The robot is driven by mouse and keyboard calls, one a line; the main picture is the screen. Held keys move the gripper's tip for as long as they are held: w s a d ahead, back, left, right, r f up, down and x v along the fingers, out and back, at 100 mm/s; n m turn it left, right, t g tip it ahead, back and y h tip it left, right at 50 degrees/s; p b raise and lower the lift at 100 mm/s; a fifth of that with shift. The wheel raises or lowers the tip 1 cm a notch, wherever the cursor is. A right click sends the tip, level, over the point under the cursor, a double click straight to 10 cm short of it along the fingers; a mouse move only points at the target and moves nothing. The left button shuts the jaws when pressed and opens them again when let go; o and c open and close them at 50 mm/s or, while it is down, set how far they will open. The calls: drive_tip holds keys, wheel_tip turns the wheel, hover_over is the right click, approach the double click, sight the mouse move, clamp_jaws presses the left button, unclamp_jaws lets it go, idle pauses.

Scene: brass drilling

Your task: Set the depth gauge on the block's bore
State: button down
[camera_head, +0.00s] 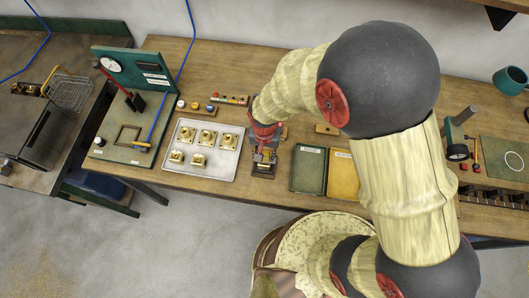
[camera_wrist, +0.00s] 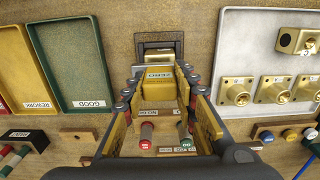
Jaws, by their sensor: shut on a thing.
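My gripper (camera_wrist: 161,84) points down over the bench, its two fingers on either side of a yellow, brass-coloured block-shaped piece (camera_wrist: 158,91). The fingers are shut on it. I cannot tell whether this piece is the depth gauge or the block, and no bore shows on it. Contact between piece and stand is unclear.
A metal tray (camera_head: 186,172) with several brass pieces lies left of my gripper. Green GOOD (camera_head: 309,170) and yellow REWORK (camera_head: 343,178) trays lie right. Red and green pins (camera_wrist: 164,140) stand close by. A green fixture with a dial (camera_head: 111,65) is farther left.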

drive_tip(key=shift+f, duration=0.3)
idle(0.7)
idle(0.3)
drive_tip(key=c, duration=1.5)
unclamp_jaws()
drive_tip(key=o, duration=0.6)
drive_tip(key=shift+r+p, duration=2.3)
drive_tip(key=shift+r, duration=1.2)
